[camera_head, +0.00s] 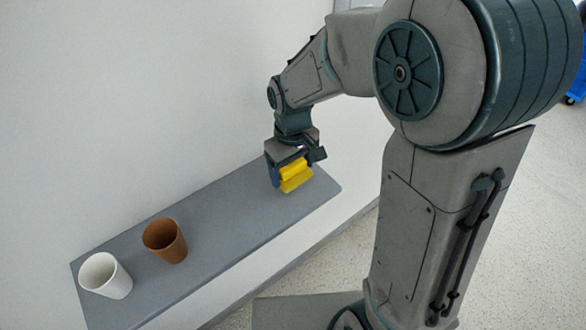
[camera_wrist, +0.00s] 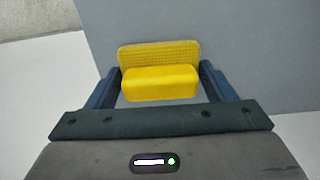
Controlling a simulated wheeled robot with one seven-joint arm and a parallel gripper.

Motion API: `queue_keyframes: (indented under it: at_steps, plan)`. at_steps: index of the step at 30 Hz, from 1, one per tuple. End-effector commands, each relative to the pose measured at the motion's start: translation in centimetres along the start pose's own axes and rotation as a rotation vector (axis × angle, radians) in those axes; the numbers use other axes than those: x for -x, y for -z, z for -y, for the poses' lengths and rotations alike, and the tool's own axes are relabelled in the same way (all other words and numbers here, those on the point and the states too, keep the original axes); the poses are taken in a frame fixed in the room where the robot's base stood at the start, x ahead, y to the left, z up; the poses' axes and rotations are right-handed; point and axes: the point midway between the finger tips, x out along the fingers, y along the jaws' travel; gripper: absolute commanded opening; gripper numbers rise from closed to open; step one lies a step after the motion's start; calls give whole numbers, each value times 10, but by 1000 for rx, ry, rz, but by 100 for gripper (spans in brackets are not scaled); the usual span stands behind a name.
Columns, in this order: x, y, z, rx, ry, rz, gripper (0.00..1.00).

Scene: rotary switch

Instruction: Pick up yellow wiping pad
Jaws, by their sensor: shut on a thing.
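The yellow wiping pad (camera_head: 295,176) is at the far right end of the grey shelf (camera_head: 215,228) in the head view. My gripper (camera_head: 292,180) points down over that end with the pad between its fingers. In the wrist view the pad (camera_wrist: 160,84) shows a thick smooth block and a flatter textured part behind it. The two dark blue fingers of my gripper (camera_wrist: 160,88) are at its left and right sides, shut on it. I cannot tell whether the pad touches the shelf.
A brown cup (camera_head: 165,241) and a white cup (camera_head: 106,276) stand upright on the near left part of the shelf. A white wall (camera_head: 130,100) runs along the shelf's back. The shelf between the brown cup and my gripper is clear.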

Motion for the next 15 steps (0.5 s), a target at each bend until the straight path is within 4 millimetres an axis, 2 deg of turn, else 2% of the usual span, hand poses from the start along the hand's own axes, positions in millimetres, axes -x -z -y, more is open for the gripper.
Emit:
queue_keyframes:
  at_steps: [5,8,15]
  plan:
    - [16,1,0,0,-1,-5,54]
    - [35,1,0,0,-2,-8,54]
    - [64,-43,-11,-3,-2,-5,54]
